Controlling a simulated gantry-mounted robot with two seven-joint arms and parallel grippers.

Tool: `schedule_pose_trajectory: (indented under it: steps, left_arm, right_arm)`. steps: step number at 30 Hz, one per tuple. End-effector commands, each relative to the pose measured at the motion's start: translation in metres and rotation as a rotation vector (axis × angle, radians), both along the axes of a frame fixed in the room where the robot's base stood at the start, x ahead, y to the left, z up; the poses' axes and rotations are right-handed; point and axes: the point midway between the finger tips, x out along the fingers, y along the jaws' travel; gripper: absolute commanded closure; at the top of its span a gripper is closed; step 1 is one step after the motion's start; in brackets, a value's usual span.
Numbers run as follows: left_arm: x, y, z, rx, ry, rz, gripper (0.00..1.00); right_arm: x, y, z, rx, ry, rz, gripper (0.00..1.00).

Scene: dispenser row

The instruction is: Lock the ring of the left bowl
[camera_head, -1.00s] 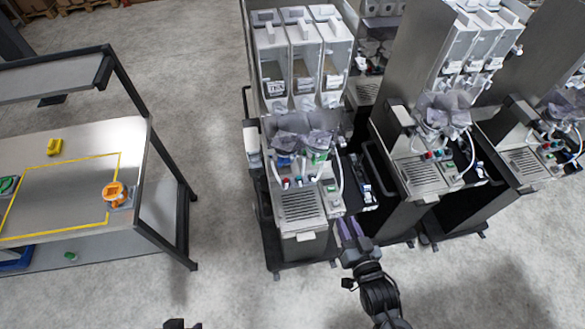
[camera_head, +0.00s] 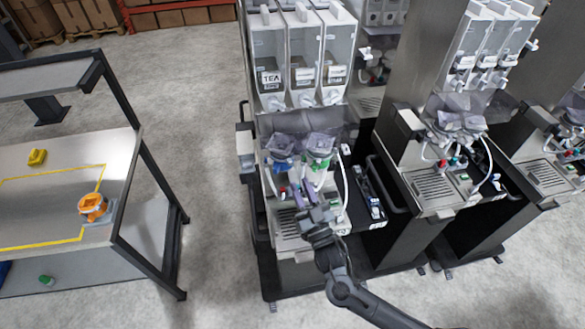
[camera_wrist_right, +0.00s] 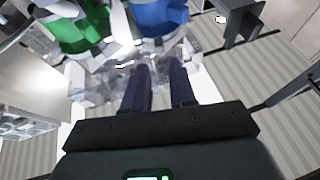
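On the nearest dispenser, the left bowl (camera_head: 282,143) is clear, with a blue ring (camera_head: 281,165) under it. The right bowl (camera_head: 320,143) beside it has a green ring (camera_head: 317,162). In the right wrist view the blue ring (camera_wrist_right: 158,16) is at the top middle and the green ring (camera_wrist_right: 84,26) to its left. My right gripper (camera_head: 302,190) is in front of and below the bowls, above the drip tray, apart from the blue ring. In the wrist view its two dark fingers (camera_wrist_right: 164,65) stand apart with nothing between them. My left gripper is out of view.
Three clear hoppers (camera_head: 302,60) stand above the bowls. A slotted drip tray (camera_head: 285,235) is below my right gripper. A second dispenser (camera_head: 435,185) stands to the right. A table (camera_head: 50,215) with an orange part (camera_head: 93,206) is at left, with open floor between.

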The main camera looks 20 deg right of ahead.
Motion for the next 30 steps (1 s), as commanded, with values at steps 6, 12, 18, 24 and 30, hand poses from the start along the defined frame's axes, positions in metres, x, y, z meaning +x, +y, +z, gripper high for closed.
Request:
schedule_pose_trajectory:
  steps: [6, 12, 18, 24, 30]
  left_arm:
    - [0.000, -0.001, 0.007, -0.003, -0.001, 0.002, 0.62]
    - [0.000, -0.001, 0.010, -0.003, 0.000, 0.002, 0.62]
    - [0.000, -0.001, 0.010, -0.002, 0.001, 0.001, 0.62]
    - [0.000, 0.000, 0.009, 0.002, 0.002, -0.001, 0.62]
    - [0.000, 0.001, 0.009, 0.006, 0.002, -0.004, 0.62]
  right_arm:
    - [0.033, 0.002, 0.016, 0.000, -0.002, 0.000, 0.74]
    - [0.051, 0.003, 0.022, 0.000, 0.000, 0.000, 0.74]
    - [0.058, 0.003, 0.024, 0.001, 0.001, -0.001, 0.74]
    - [0.059, 0.003, 0.024, 0.001, 0.001, 0.000, 0.74]
    - [0.059, 0.003, 0.024, 0.001, 0.001, 0.000, 0.97]
